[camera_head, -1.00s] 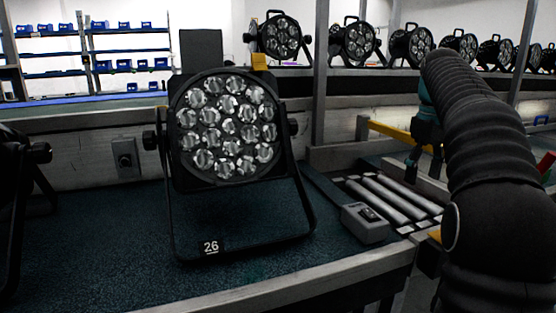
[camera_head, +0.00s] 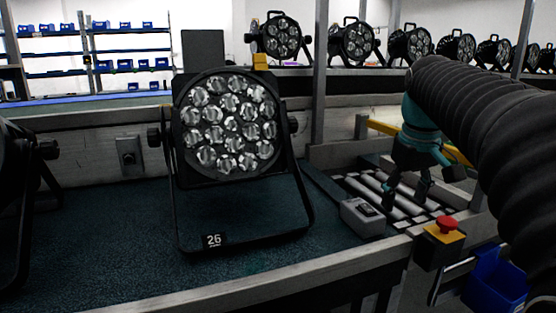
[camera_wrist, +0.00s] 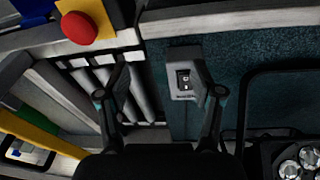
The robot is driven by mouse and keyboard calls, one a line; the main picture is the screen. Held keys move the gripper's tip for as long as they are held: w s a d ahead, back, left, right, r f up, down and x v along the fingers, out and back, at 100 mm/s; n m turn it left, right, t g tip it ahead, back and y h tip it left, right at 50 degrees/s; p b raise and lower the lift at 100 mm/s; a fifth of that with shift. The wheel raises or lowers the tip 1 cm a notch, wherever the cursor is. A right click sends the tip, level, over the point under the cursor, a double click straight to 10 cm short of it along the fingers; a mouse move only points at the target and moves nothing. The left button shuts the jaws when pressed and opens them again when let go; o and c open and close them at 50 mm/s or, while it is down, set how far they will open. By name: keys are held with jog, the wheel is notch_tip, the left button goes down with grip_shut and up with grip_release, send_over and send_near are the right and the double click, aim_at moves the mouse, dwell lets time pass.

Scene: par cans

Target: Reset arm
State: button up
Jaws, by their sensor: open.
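My gripper (camera_head: 408,192) is in the head view at the right, above the roller section beside the bench, with its fingers pointing down. In the wrist view my gripper (camera_wrist: 162,92) shows two fingers spread wide apart with nothing between them. The grey switch box (camera_wrist: 184,80) shows beyond and between the fingers, apart from them. A par can (camera_head: 228,125) with the label 26 stands upright on its bracket on the dark green bench top (camera_head: 120,235), left of my gripper and apart from it.
A red emergency button (camera_head: 447,224) on a yellow box sits at the bench's right front, near a blue bin (camera_head: 495,285). Rollers (camera_head: 385,195) lie below my gripper. Several par cans (camera_head: 357,40) stand on the back shelf. Another par can is cut off at the left edge.

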jog(key=s+a+f+m+t, duration=0.1)
jog(key=s+a+f, duration=0.3)
jog(key=s+f, duration=0.4)
jog(key=s+a+f+m+t, duration=0.1)
jog(key=s+a+f, duration=0.3)
jog(key=s+f, duration=0.5)
jog(key=s+t, duration=0.1)
jog(key=s, duration=0.1)
jog(key=shift+s+a+f+m+t, duration=0.2)
jog(key=shift+s+a+m+t, duration=0.1)
jog(key=shift+a, duration=0.1)
jog(key=shift+c, duration=0.2)
